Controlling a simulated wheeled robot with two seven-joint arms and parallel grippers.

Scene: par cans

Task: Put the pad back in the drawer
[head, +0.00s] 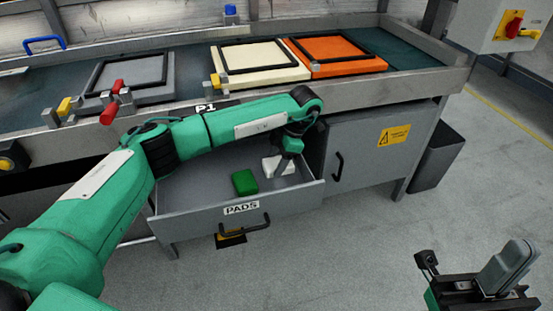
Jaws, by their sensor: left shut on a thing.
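The open drawer labelled PADS (178,208) sticks out below the bench. A green pad (245,182) lies inside it, left of my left gripper. My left gripper (284,166) reaches down into the drawer and is shut on a white pad (270,164) near the drawer's back right. The gripper and wrist partly hide this pad, and I cannot tell whether it touches the drawer floor. My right gripper (507,268) is at the bottom right, away from the bench; whether it is open or shut does not show clearly.
Grey (110,77), cream (272,82) and orange (345,72) framed panels lie on the bench. A closed cabinet door (365,160) is right of the drawer, with a grey bin (437,158) beyond. The floor at right is clear.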

